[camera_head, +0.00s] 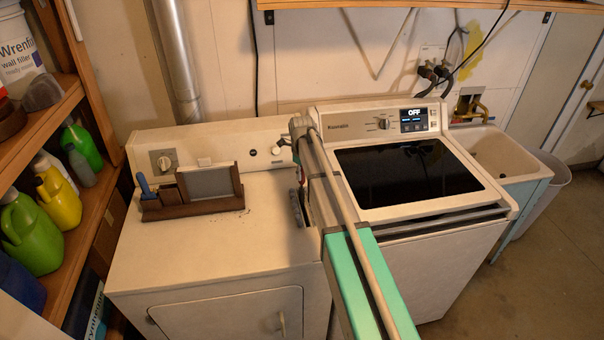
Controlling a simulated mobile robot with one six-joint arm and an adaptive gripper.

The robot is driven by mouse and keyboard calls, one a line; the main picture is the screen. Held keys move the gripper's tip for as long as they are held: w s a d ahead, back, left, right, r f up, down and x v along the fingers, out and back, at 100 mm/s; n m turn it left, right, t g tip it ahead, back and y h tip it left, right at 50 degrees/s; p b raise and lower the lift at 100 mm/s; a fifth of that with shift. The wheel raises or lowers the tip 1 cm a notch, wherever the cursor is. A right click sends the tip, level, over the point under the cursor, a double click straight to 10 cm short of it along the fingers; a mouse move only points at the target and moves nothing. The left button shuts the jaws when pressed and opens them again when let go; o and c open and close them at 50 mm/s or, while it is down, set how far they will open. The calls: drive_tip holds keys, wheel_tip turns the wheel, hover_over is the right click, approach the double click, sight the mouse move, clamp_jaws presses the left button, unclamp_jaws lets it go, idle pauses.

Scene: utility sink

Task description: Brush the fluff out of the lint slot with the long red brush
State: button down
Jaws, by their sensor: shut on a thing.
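My arm reaches over the right side of the dryer top (262,225). My gripper (300,172) is small and dark below the wrist, at the dryer's right rear, and the arm partly covers it. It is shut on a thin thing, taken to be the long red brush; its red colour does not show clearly. Just below the gripper, a narrow grey, fuzzy-looking strip (297,208) runs front to back on the dryer top. It looks like the lint slot with fluff, but bristles cannot be ruled out. Whether the brush is inside the slot cannot be told.
A brown rack (194,207) on the dryer holds a framed screen (208,184) and a blue-handled tool (143,183). Dark specks lie right of it. The washer (410,180) stands right of the arm, with the sink (497,152) beyond. Shelves with bottles (58,198) stand left.

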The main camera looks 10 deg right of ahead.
drive_tip(key=shift+r+p, duration=4.1)
drive_tip(key=shift+r, duration=0.2)
